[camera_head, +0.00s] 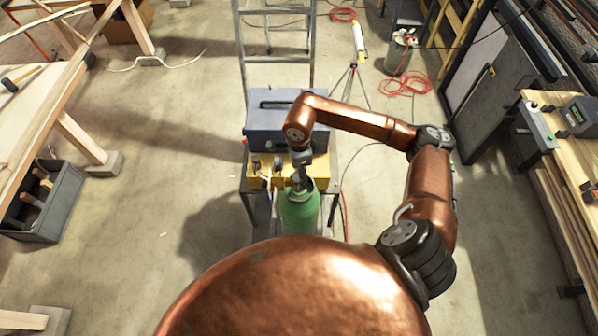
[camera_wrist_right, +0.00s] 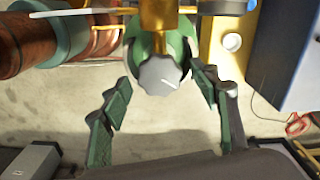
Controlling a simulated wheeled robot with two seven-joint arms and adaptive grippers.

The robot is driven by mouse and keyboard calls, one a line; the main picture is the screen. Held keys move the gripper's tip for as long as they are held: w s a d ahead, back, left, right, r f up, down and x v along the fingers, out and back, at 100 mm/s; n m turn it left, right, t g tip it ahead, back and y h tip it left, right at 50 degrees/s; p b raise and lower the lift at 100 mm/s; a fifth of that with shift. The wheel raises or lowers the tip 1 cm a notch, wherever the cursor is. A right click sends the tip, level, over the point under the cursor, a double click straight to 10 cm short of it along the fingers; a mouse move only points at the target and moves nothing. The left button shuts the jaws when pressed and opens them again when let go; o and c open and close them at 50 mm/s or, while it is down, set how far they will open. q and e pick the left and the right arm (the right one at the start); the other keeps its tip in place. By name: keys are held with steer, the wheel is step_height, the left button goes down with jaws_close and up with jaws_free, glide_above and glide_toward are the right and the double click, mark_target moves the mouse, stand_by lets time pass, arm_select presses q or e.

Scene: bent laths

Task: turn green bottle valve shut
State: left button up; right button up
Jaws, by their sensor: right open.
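The green bottle (camera_head: 299,210) stands upright in front of my body in the head view, with its top partly hidden by my right gripper (camera_head: 301,180). In the right wrist view the valve knob (camera_wrist_right: 159,76) is a grey, ridged wheel with a white mark, set before the green bottle top (camera_wrist_right: 143,45). My right gripper also shows there (camera_wrist_right: 160,98), with its two fingers apart on either side of the knob. The fingertips appear clear of the knob, and nothing is held. My left gripper is in neither view.
A yellow box (camera_head: 262,172) with fittings and a blue-grey toolbox (camera_head: 268,118) stand on a dark cart behind the bottle. A ladder (camera_head: 277,45) is farther back. A workbench (camera_head: 570,130) stands at the right.

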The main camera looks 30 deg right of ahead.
steer(key=shift+f, duration=0.25)
steer(key=c, duration=1.2)
